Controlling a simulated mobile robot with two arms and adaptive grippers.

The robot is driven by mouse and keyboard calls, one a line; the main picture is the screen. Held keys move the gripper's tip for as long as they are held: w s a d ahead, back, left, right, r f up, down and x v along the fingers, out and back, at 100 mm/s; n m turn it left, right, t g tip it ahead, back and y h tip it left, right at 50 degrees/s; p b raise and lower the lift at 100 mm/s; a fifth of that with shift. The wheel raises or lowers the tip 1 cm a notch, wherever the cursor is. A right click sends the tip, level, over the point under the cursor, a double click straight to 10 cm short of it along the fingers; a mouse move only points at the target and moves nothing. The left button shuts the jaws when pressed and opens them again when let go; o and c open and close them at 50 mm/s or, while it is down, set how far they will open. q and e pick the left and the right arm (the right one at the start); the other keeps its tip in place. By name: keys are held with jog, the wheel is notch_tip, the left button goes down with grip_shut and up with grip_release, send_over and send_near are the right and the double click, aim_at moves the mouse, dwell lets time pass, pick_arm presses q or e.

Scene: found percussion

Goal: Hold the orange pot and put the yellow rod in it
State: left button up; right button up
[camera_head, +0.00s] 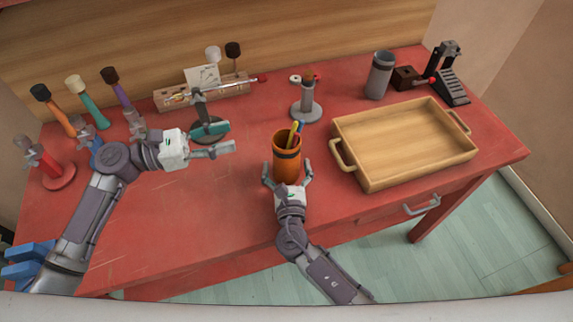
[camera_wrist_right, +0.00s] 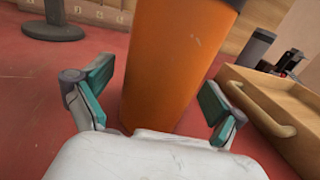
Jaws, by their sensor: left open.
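The orange pot (camera_head: 287,165), with a dark band near its top, stands upright on the red table. A yellow rod (camera_head: 292,134) sticks up out of the pot, its lower part hidden inside. My right gripper (camera_head: 288,174) is low at the pot's near side, with one finger on each side of it. In the right wrist view the pot (camera_wrist_right: 165,65) stands between the teal pads, with a gap at the left pad; the gripper looks open. My left gripper (camera_head: 229,138) is open and empty, left of the pot and apart from it.
Behind are a grey stand (camera_head: 306,112), a dark-based stand (camera_head: 209,131) near my left gripper, and a grey cup (camera_head: 380,76). Handled tools (camera_head: 88,105) stand at the left.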

jog(key=shift+s, duration=0.1)
jog(key=s, duration=0.8)
jog(key=s+d, duration=0.1)
jog(key=s, duration=0.2)
jog(key=shift+s, duration=0.4)
jog(key=shift+s+f, duration=0.1)
